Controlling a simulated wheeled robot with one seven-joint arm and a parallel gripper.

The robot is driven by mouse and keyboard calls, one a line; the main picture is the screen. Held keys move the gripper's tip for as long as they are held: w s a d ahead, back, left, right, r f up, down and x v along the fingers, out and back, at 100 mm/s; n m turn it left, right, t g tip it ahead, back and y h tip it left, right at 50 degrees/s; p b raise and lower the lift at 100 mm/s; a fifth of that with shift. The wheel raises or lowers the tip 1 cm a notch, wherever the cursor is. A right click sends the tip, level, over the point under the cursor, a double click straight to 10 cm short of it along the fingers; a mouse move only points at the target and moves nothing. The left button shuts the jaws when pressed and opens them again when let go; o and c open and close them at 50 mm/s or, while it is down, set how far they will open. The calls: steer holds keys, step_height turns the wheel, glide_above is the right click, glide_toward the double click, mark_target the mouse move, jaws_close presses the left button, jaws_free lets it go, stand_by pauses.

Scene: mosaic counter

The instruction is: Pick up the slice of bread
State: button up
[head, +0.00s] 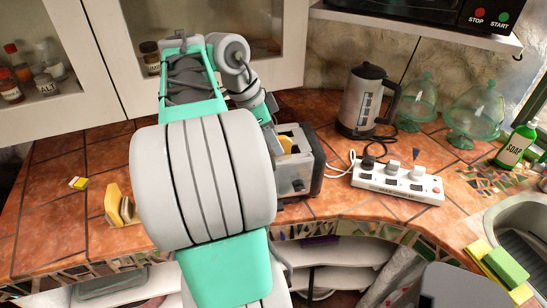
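A toaster (305,172) stands on the counter just right of my arm. A yellowish piece that looks like a slice of bread (286,144) shows in its top, partly hidden. The end of my arm, with my gripper (271,122), reaches down beside the toaster near this slice. My arm covers most of the gripper, so its fingertips and any contact with the slice cannot be made out. Yellow-tan slice-like pieces (116,203) also stand upright on the counter at the left, partly hidden by my arm.
A kettle (368,100) and a white power strip (397,182) stand right of the toaster. Glass domes (472,112), a soap bottle (515,146) and a sink (520,230) are farther right. Cabinets (65,65) rise behind. The left counter is mostly clear.

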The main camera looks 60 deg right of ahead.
steer(key=shift+c, duration=0.2)
steer(key=shift+r, duration=0.1)
jaws_close()
